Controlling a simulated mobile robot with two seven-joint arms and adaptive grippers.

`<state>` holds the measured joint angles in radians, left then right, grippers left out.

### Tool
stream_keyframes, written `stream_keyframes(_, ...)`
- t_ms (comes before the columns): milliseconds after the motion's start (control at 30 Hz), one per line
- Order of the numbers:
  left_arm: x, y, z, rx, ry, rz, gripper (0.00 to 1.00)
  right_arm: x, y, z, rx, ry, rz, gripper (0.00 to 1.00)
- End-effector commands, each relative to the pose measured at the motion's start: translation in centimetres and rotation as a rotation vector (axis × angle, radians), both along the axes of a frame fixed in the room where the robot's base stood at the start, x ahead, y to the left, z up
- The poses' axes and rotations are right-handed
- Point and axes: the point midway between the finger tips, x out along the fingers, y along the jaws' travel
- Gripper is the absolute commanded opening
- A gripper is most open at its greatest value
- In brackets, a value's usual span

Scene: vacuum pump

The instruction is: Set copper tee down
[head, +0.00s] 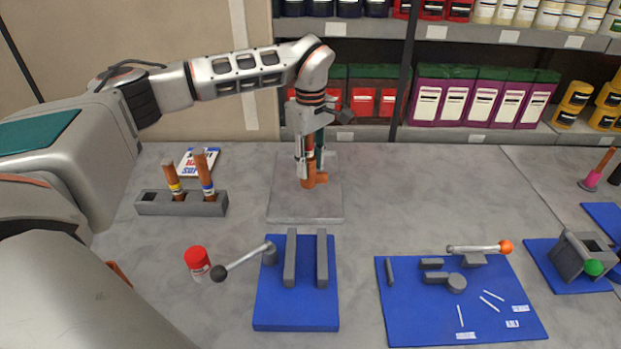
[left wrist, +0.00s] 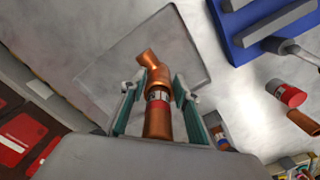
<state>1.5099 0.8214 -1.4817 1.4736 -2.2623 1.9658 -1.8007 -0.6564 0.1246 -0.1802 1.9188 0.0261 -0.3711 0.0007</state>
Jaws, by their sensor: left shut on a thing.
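The copper tee (head: 314,180) is in my left gripper (head: 310,158), over a square grey plate (head: 305,209) on the bench. In the left wrist view the tee (left wrist: 158,75) shows its side branch pointing up and left, with a red and white band on its lower body. The fingers of my left gripper (left wrist: 157,95) close on it from both sides. The tee's lower end is at or just above the plate (left wrist: 120,40); I cannot tell whether it touches. My right gripper is not in view.
A grey rack (head: 182,204) with copper tubes stands to the left. A red-capped can (head: 198,263) and a blue clamp fixture (head: 296,321) are in front. A blue mat (head: 405,325) with small parts lies front right. Shelves (head: 455,136) line the back.

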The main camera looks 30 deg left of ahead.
Motion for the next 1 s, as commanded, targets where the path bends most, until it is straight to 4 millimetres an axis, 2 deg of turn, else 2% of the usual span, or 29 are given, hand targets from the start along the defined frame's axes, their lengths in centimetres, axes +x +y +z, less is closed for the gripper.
stream_keyframes(267,0.0,0.0,-2.0,-0.001,0.0,0.001,0.06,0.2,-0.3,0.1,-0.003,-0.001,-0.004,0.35)
stream_keyframes(500,0.0,-0.1,-4.9,-0.001,-0.001,0.0,0.06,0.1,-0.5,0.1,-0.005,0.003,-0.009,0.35)
stream_keyframes(867,0.1,0.0,-5.3,0.0,-0.002,0.0,0.06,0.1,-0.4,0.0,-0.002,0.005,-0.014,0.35)
stream_keyframes(900,0.0,0.0,-5.4,0.0,-0.001,0.0,0.33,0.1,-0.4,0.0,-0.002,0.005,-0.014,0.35)
stream_keyframes(967,0.0,0.0,-5.4,0.0,-0.001,0.0,0.47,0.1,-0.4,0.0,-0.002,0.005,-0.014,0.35)
stream_keyframes(1000,0.0,0.0,-5.4,0.0,-0.001,0.0,0.47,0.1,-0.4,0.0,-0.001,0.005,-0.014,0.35)
